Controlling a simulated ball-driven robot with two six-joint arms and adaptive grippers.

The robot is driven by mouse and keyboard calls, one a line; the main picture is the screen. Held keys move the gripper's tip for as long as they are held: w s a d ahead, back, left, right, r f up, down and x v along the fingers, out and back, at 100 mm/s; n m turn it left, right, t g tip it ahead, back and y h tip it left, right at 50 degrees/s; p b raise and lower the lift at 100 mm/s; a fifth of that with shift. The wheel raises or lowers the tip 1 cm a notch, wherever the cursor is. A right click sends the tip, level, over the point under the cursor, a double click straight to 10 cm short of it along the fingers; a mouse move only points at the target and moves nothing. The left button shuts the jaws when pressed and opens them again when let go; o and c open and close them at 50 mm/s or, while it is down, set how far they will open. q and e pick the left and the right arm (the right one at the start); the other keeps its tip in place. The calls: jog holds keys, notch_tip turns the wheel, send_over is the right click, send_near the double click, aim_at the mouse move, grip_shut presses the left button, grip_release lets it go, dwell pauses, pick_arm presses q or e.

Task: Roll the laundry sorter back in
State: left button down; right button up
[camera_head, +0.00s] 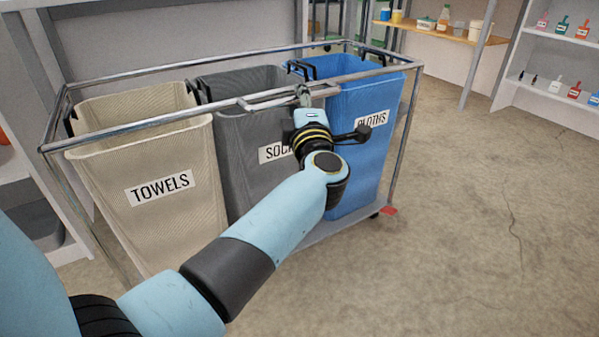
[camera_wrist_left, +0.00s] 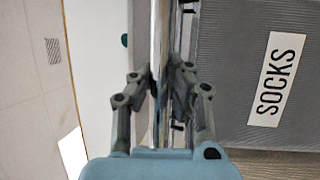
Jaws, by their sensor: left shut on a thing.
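The laundry sorter is a metal-framed cart (camera_head: 398,130) with three bags in a row. The beige bag (camera_head: 160,205) reads TOWELS, the grey bag (camera_head: 240,170) SOCKS and the blue bag (camera_head: 365,185) CLOTHS. My left gripper (camera_head: 303,95) is shut on the bar (camera_head: 270,100) at the front top of the frame, above the grey bag. In the left wrist view both fingers (camera_wrist_left: 160,85) close around the bar (camera_wrist_left: 159,30), with the SOCKS label (camera_wrist_left: 275,80) to the right. My left arm hides part of the grey bag and the base. My right gripper is not in view.
Another shelf unit (camera_head: 30,190) is at the left. The floor (camera_head: 480,240) at right is clear.

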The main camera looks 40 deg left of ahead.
aim_at(290, 92)
pick_arm(q)
jog(key=shift+w+a+r, duration=0.15)
jog(key=shift+w+a, duration=0.1)
jog(key=shift+a, duration=0.25)
jog(key=shift+w+a+p, duration=0.3)
jog(key=shift+a, duration=0.45)
jog(key=shift+w+a+p, duration=0.25)
jog(key=shift+w+a, duration=0.05)
jog(key=shift+a, duration=0.4)
jog(key=shift+w+a+f, duration=0.1)
jog(key=shift+w+a, duration=0.05)
jog(key=shift+a, duration=0.3)
jog(key=shift+w+a+f, duration=0.1)
jog(key=shift+w+a, duration=0.05)
jog(key=shift+a, duration=0.25)
jog(key=w+a, duration=0.2)
jog(key=a, duration=0.3)
jog(key=shift+a+p, duration=0.3)
jog(key=shift+w, duration=0.1)
